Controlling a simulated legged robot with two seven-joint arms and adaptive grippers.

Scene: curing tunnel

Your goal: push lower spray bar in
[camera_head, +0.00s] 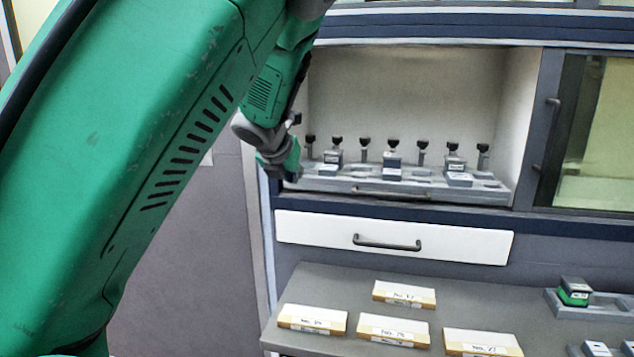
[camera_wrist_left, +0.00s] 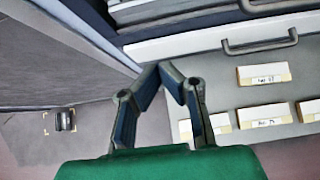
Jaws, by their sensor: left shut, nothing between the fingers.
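A grey tray-like bar (camera_head: 420,187) lies along the floor of the open bay in the cabinet. It carries small blocks and a row of black-topped posts, and has a handle on its front edge. I cannot tell for sure that this is the lower spray bar. My left gripper (camera_head: 292,172) is at the left edge of the bay, near the bar's left end; I cannot tell whether it touches. In the left wrist view its fingers (camera_wrist_left: 168,68) meet at the tips, with nothing between them. My right gripper is not in view.
A white drawer front (camera_head: 395,237) with a dark handle is below the bay. A grey table (camera_head: 350,283) in front holds several labelled boxes and, at right, a rack (camera_head: 602,309) with a green-and-black block. A glazed door (camera_head: 590,130) is right of the bay.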

